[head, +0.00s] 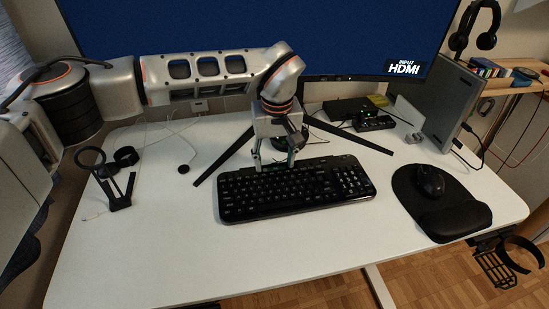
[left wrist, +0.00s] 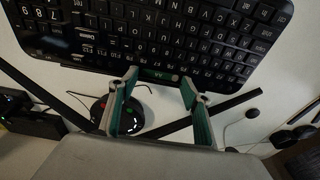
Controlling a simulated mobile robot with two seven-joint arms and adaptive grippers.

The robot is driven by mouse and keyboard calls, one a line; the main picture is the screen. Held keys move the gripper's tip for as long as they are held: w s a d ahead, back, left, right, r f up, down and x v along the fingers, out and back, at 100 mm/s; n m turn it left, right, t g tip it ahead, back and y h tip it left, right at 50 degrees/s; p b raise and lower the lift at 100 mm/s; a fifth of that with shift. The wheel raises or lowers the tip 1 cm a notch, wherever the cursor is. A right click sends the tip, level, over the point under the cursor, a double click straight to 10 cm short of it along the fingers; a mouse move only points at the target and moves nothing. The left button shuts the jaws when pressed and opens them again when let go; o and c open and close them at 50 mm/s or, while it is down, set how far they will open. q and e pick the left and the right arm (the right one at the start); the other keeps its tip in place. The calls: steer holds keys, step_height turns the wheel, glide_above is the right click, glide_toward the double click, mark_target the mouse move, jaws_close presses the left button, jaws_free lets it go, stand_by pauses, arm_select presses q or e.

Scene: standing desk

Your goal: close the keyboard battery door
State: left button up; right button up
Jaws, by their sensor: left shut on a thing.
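The black keyboard (head: 300,192) lies on the white desk below the monitor. It also shows across the top of the left wrist view (left wrist: 190,35). My left gripper (head: 277,164) is at the keyboard's back edge, left of its middle. In the left wrist view my left gripper (left wrist: 160,80) has its two green-lined fingers apart, tips at that edge, shut on the keyboard there. A small green piece with pale marks (left wrist: 156,76) shows between the tips. I cannot make out the battery door or which part the fingers press on. My right gripper is out of view.
The monitor (head: 250,40) stands behind, its dark legs (head: 350,136) spreading beside the keyboard. A mouse (head: 430,180) on a black pad (head: 452,212) is at right. A black stand (head: 113,190) is at left. The desk's front (head: 240,255) is clear.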

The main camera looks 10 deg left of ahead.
arm_select(q)
steer(key=o, duration=1.1)
step_height(320, 180, up, 12)
steer(key=s, duration=0.1)
steer(key=shift+s+d, duration=0.2)
steer(key=shift+d, duration=0.05)
